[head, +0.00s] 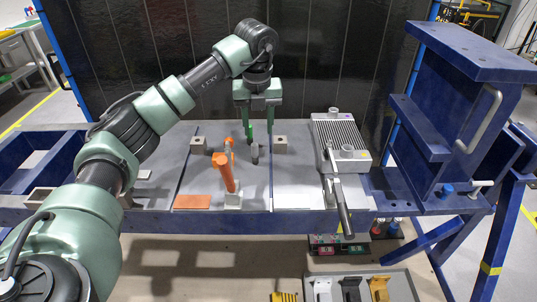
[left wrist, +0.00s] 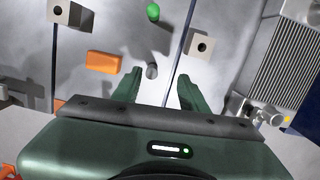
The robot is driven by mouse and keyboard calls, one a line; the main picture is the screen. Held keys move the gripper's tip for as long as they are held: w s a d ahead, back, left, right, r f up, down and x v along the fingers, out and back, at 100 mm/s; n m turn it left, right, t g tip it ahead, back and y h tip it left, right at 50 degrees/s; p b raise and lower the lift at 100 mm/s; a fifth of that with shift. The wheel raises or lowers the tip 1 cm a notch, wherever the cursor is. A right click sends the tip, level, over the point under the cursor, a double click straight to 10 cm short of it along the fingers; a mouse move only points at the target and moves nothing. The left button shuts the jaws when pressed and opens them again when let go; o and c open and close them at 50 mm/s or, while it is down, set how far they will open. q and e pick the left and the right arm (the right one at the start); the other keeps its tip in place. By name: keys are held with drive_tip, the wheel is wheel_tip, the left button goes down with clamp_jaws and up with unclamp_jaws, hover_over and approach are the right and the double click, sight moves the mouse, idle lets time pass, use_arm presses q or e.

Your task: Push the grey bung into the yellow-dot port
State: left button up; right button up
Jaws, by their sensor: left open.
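The grey bung (head: 254,153) stands on the grey table panel in the head view, below my left gripper. In the left wrist view the grey bung (left wrist: 152,71) shows just beyond the fingertips, between their lines. My left gripper (head: 258,133) points down over the panel, its fingers apart and empty; it also shows in the left wrist view (left wrist: 158,88). Two pale blocks with dark holes stand on either side, the left block (left wrist: 68,12) and the right block (left wrist: 201,44). My right gripper does not show.
A green rounded piece (left wrist: 153,12) lies beyond the bung. An orange lever (head: 224,172) rises from a pale base in front. A ribbed grey unit (head: 340,135) stands to the right, beside a blue frame (head: 470,120). An orange pad (head: 193,202) lies near the front edge.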

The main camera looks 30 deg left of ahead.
sight(254, 144)
use_arm(q)
drive_tip(key=shift+s+a+f, duration=0.1)
drive_tip(key=shift+s+a, duration=0.05)
drive_tip(key=shift+a, duration=0.1)
drive_tip(key=shift+s+d+f+p, duration=0.15)
drive_tip(key=shift+s+p, duration=0.15)
drive_tip(key=shift+s, duration=0.2)
drive_tip(key=shift+s+a+f+p, duration=0.15)
drive_tip(key=shift+s+p, duration=0.15)
drive_tip(key=shift+s, duration=0.15)
drive_tip(key=f, duration=0.1)
drive_tip(key=w+f+p, duration=0.1)
drive_tip(key=f, duration=0.1)
drive_tip(key=f+p, duration=0.1)
drive_tip(key=f, duration=0.1)
drive_tip(key=shift+w+a, duration=0.2)
drive_tip(key=shift+w, duration=0.05)
drive_tip(key=shift+f, duration=0.35)
drive_tip(key=shift+r, duration=0.1)
clamp_jaws()
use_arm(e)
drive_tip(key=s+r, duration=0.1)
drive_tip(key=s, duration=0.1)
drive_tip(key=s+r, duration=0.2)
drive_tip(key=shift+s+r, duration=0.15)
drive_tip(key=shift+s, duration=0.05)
